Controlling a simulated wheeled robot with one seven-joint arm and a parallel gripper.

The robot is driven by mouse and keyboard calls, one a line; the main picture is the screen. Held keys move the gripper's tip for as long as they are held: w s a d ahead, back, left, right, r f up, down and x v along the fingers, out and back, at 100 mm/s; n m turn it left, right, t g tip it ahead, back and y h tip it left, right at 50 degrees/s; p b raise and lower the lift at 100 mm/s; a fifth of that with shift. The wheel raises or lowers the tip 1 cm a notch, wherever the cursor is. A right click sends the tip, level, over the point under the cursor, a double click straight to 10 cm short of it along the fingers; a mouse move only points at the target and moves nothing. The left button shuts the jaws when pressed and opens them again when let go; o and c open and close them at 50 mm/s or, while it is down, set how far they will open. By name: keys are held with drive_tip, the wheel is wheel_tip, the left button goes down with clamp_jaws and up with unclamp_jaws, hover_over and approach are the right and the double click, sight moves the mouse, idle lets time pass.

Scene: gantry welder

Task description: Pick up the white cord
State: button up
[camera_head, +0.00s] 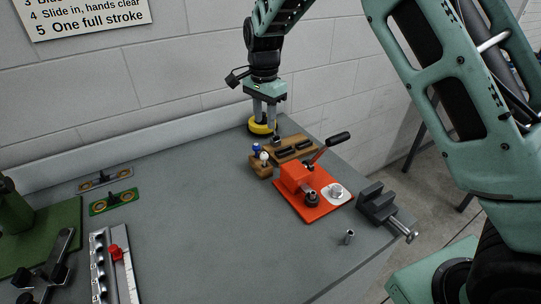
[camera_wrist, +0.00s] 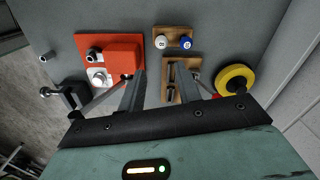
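I cannot make out a plain cord. A small wooden block (camera_head: 263,171) holds a white ball-shaped piece (camera_head: 264,156) and a blue one (camera_head: 256,148). The wrist view shows the white piece (camera_wrist: 161,41) and the blue piece (camera_wrist: 186,43) side by side, both with round marks. My gripper (camera_head: 266,126) is open and empty, fingers pointing down, behind the block near the wall. In the wrist view its fingers (camera_wrist: 160,72) are spread apart, and the block lies beyond their tips.
A wooden tray (camera_head: 302,144) with dark pieces lies below my gripper. A yellow ring (camera_head: 257,129) is beside it. A red lever tool (camera_head: 294,177), a dark vise (camera_head: 375,203) and a metal cylinder (camera_head: 349,237) stand to the right. The middle of the grey bench (camera_head: 190,200) is clear.

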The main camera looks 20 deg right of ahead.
sight(264, 153)
wheel_tip(264, 153, down, 9)
drive_tip(key=shift+r+p, duration=0.15)
drive_tip(key=shift+p, duration=0.75)
drive_tip(key=shift+w+a+f+p, duration=0.1)
drive_tip(key=shift+f+p, duration=0.45)
drive_tip(key=shift+f, duration=0.85)
drive_tip(key=shift+w+f+p, duration=0.1)
drive_tip(key=shift+f+p, duration=0.45)
drive_tip(key=shift+f, duration=0.8)
drive_tip(key=c, duration=0.7)
